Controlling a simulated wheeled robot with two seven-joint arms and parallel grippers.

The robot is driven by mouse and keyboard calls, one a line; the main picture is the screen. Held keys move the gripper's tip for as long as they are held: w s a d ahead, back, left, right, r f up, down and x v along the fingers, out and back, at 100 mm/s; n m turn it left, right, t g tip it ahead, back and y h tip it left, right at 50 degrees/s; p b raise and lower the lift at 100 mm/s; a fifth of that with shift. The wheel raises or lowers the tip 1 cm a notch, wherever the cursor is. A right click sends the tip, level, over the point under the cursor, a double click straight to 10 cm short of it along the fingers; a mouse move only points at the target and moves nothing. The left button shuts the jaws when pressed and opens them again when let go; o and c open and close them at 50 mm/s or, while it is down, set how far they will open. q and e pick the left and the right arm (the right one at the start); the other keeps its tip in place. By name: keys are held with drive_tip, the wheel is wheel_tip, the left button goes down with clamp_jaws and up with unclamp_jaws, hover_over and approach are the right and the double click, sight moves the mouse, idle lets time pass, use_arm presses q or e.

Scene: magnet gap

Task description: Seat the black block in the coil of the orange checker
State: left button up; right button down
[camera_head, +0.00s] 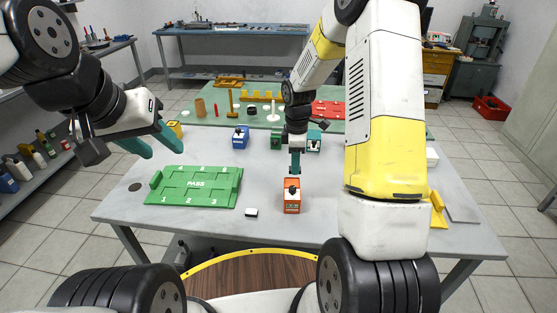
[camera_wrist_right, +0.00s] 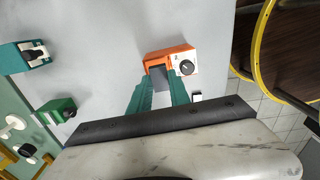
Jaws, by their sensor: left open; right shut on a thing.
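The orange checker (camera_head: 291,204) stands on the grey table, right of the green PASS tray. It has a white face with a black knob, and it also shows in the right wrist view (camera_wrist_right: 184,54). My right gripper (camera_head: 294,172) points down right over it. In the wrist view the right gripper (camera_wrist_right: 161,88) is shut on a dark block (camera_wrist_right: 160,76), which I take for the black block. The block overlaps the checker's orange end; I cannot tell how deep it sits in the coil. My left gripper (camera_head: 157,145) is open and empty, above the table's left side.
The green PASS tray (camera_head: 195,172) lies left of the checker. A small black-and-white piece (camera_head: 251,213) lies between them. A blue checker (camera_head: 240,138) and green ones (camera_head: 277,138) stand farther back. The table front is mostly clear.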

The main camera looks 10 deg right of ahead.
sight(292, 183)
drive_tip(key=shift+w+a+r, duration=0.2)
drive_tip(key=shift+w+a, duration=0.15)
drive_tip(key=shift+f, duration=2.75)
drive_tip(key=shift+f, duration=0.2)
drive_tip(key=c, duration=1.1)
unclamp_jaws()
drive_tip(key=shift+c, duration=0.2)
drive_tip(key=c, duration=0.5)
